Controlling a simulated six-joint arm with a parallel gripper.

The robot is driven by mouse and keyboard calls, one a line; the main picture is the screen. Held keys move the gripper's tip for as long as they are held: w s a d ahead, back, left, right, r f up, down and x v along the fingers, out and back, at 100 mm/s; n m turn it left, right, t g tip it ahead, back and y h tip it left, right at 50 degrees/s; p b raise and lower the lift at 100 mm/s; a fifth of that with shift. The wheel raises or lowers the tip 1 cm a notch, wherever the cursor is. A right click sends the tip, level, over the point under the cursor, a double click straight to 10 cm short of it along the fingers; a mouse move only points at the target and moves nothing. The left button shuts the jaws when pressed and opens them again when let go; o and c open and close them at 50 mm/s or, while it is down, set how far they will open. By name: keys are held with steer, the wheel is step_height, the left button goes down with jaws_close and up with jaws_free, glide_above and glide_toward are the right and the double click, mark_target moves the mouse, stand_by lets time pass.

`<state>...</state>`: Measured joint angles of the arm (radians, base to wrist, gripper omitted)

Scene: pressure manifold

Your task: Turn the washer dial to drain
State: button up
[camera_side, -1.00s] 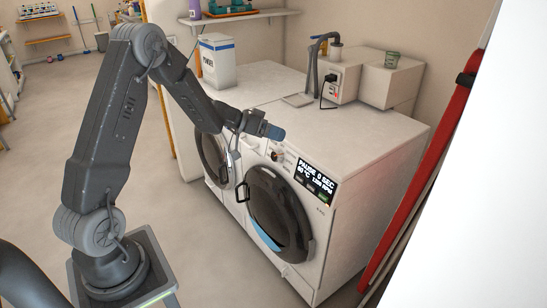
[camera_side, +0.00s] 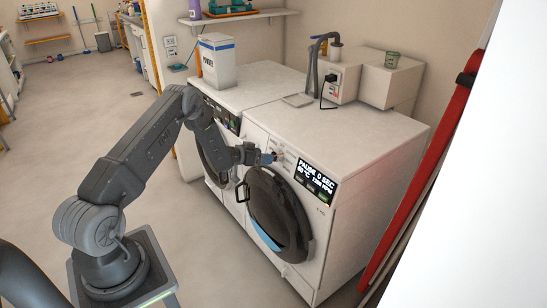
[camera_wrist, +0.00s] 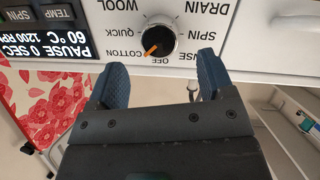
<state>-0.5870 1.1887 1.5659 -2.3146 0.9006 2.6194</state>
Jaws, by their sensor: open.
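The washer dial (camera_wrist: 160,38) is a round black knob with an orange pointer on the white control panel of the front washer. The DRAIN label (camera_wrist: 208,6) is up and right of the knob. My gripper (camera_wrist: 162,72) is open and empty, its two blue fingers apart on either side below the knob, not closed on it. In the side view my gripper (camera_side: 264,157) is at the panel and partly hides the dial.
The washer's display (camera_side: 315,180) reads PAUSE 0 SEC and sits right of the dial. The round door (camera_side: 278,215) with its handle (camera_side: 242,192) is below. A second machine stands behind, with a white box (camera_side: 217,60) on top.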

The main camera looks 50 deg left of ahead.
mark_target(277, 156)
steer(key=shift+x, duration=2.8)
steer(key=shift+c, duration=0.3)
steer(key=c, duration=0.9)
steer(key=shift+o, duration=0.2)
